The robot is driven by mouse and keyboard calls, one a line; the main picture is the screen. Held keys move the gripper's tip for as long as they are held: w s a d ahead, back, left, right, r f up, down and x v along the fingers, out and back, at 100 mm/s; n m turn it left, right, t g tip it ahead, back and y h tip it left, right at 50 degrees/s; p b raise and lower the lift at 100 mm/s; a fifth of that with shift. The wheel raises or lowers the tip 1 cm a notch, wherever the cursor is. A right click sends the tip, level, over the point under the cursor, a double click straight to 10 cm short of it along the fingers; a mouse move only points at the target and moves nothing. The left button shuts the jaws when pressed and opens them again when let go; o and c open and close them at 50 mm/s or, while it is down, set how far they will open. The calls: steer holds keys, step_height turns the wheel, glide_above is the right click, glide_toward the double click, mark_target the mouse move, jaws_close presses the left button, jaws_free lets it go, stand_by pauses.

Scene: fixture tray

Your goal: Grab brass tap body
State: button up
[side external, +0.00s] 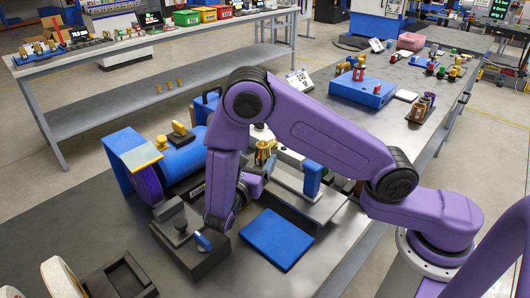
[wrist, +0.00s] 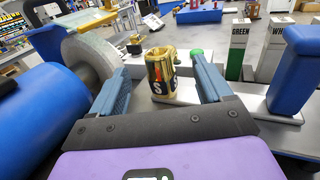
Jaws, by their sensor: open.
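The brass tap body (wrist: 160,75) stands upright ahead of my gripper (wrist: 160,62) in the wrist view. It is gold-coloured, with a dark mark on its front and an uneven top. My gripper is open, with one blue-grey finger on each side of the brass piece in the picture. I see no finger touching it, but the depth between them is hard to judge. In the side external view the brass piece (side external: 263,152) shows just beyond my gripper, which my arm partly hides.
A blue machine (side external: 183,155) with a wheel (wrist: 90,58) stands close on the left. A blue upright (wrist: 295,72) stands on the right. A green-topped piece (wrist: 196,53) is near the right fingertip. A blue plate (side external: 277,240) and dark block (side external: 185,235) lie nearer on the bench.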

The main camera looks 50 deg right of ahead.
mark_target(263, 140)
steer(key=shift+x, duration=3.5)
steer(key=shift+w, duration=0.15)
steer(key=shift+r, duration=0.1)
jaws_close()
steer(key=shift+r, duration=0.1)
steer(key=shift+a+r, duration=0.1)
steer(key=shift+r, duration=0.5)
steer(key=s+r, duration=1.1)
steer(key=s, duration=0.3)
steer(key=shift+d+r, duration=0.3)
steer(key=shift+d, duration=0.05)
